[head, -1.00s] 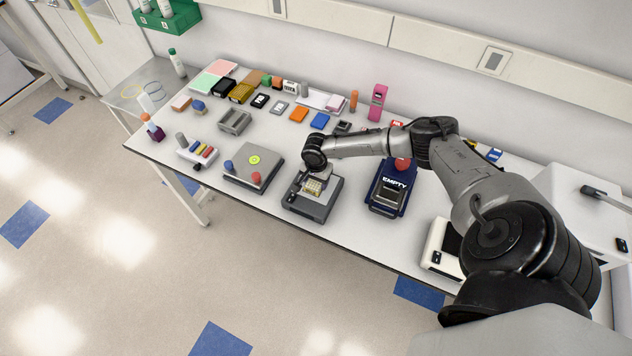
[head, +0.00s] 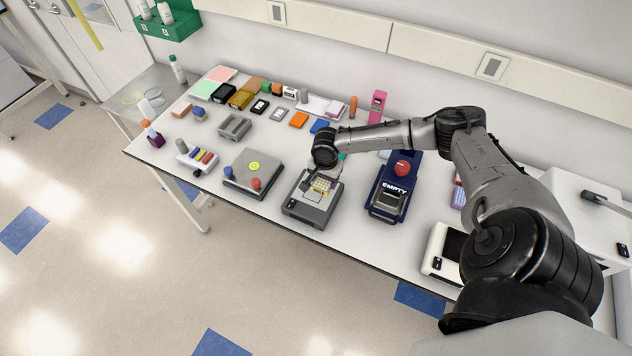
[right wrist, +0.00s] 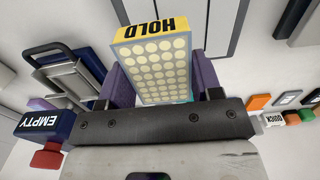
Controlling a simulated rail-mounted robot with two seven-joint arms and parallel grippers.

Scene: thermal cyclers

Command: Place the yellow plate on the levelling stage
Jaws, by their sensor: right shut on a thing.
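The yellow plate (head: 321,186), with rows of pale wells, is in my right gripper (head: 323,174) over the grey device in the middle of the bench. In the right wrist view, the plate (right wrist: 160,70) sits between the two purple fingers, which are shut on its sides. A yellow strip reading HOLD borders its far end. The gap between plate and device is hard to judge. My left gripper is not in view.
The grey device (head: 309,210) is under the plate. A navy device marked EMPTY (head: 393,188) with a red knob stands to its right. Several small blocks and plates line the back.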

